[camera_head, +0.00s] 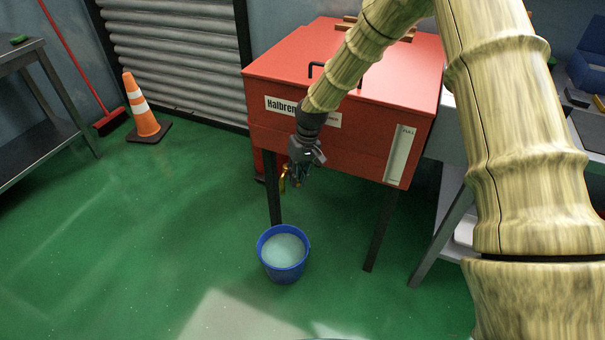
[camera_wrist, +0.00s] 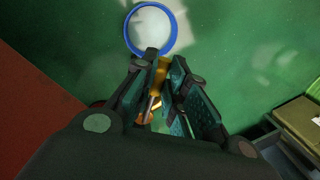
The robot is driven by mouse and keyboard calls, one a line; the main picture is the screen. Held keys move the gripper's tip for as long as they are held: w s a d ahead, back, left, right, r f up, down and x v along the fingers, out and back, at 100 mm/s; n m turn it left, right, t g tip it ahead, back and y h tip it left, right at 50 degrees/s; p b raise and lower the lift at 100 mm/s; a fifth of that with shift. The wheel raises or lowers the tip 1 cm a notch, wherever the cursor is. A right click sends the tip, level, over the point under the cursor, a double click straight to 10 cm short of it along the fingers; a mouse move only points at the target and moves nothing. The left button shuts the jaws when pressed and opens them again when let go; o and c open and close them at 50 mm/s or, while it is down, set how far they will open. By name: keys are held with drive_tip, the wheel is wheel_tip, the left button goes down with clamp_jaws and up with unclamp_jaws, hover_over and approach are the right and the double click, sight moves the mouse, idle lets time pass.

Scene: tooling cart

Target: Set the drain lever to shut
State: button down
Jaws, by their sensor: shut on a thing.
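The red tooling cart (camera_head: 345,150), a box on dark legs, stands at the centre of the head view. My gripper (camera_head: 300,178) is low at its front face, with the fingers pointing down. A brass drain fitting (camera_head: 283,180) shows just left of the fingers. In the wrist view my gripper (camera_wrist: 160,85) is shut on the yellow drain lever (camera_wrist: 158,74), which lies between the two finger pads. A metal stem and an orange-brass part show behind it. The fingers hide much of the lever, so I cannot tell its exact setting.
A blue bucket (camera_head: 268,263) with pale contents stands on the green floor below the drain; it also shows in the wrist view (camera_wrist: 129,38). An orange cone (camera_head: 144,122) and a red broom stand at left. A metal table (camera_head: 40,100) is at far left.

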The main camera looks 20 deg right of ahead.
drive_tip(key=shift+d, duration=0.1)
idle(0.3)
drive_tip(key=c, duration=1.5)
unclamp_jaws()
drive_tip(key=shift+o, duration=0.2)
wheel_tip(320, 180, up, 10)
